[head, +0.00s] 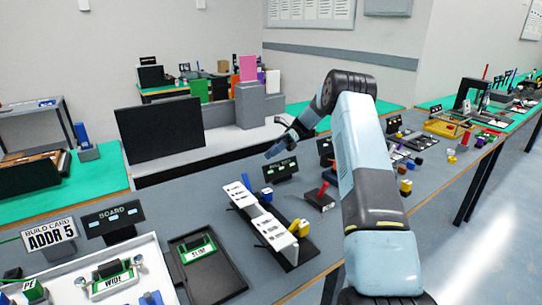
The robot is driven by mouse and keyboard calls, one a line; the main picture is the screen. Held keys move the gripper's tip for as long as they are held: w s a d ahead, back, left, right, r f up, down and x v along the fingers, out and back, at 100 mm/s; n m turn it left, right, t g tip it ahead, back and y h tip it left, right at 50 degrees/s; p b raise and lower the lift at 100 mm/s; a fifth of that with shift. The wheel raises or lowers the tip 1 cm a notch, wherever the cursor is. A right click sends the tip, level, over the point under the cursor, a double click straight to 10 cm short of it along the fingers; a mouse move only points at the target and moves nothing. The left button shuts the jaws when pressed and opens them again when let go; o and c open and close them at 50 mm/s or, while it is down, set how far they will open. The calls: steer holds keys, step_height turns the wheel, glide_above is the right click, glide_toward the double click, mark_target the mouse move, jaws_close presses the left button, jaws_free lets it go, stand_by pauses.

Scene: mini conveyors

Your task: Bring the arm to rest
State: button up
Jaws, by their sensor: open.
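My arm (365,160) rises from the lower right of the head view, bends at a dark elbow joint near the top, and points down to the left. My gripper (270,153) hangs over the far side of the grey bench, small in the view. It is open, and I see nothing between its fingers. It appears above and behind the small black display stand (280,170); I cannot tell how far apart they are.
A white slotted rack (262,222) with blue and yellow blocks stands mid-bench. A black monitor (160,130) stands behind. Small items crowd the right.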

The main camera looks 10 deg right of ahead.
steer(key=s+a+r+n+t+h, duration=0.2)
steer(key=s+r+n+t+h, duration=0.15)
steer(key=s+r, duration=0.65)
steer(key=s+a+r+n+t+h, duration=0.25)
steer(key=s+r+n+h, duration=0.2)
steer(key=s+r, duration=0.5)
steer(key=s+d+r+n+t+h, duration=0.1)
steer(key=s+n, duration=0.4)
steer(key=s, duration=0.8)
steer(key=s+d+n+t+h, duration=0.2)
steer(key=s+n+t, duration=0.4)
steer(key=s, duration=0.8)
steer(key=shift+d+r+h, duration=0.25)
steer(key=shift+r+h, duration=0.15)
steer(key=shift+h, duration=0.1)
